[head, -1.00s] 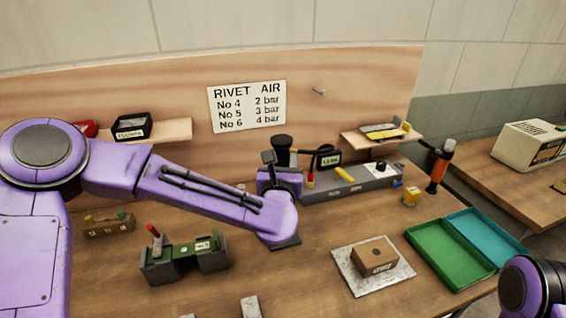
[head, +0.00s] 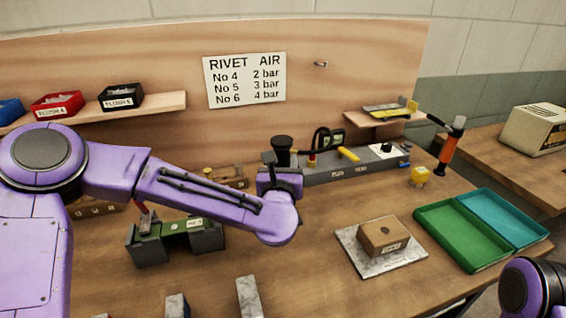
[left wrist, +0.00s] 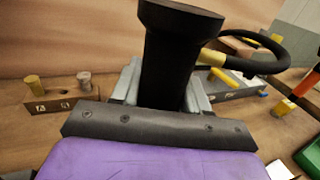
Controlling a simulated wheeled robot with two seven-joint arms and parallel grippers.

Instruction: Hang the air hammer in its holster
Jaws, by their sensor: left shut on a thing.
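My left gripper (head: 281,172) is shut around a black, flared-top cylindrical tool, which I take to be the air hammer (head: 282,148). In the left wrist view the tool (left wrist: 178,55) stands upright between the grey fingers (left wrist: 165,90), with a yellow fitting and a black hose beside it. Its lower end is hidden by my gripper. In the head view they are in front of the grey console. An orange cylinder with a dark arm (head: 446,150) stands at the bench's right end; I cannot tell whether it is the holster. My right gripper is out of view.
The grey console (head: 340,171) runs behind my left gripper. A green fixture (head: 172,232), a brown block (head: 384,235) on a plate, and green (head: 462,238) and teal (head: 503,218) trays occupy the bench. A small peg (head: 320,64) is on the backboard. Bare bench lies between gripper and block.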

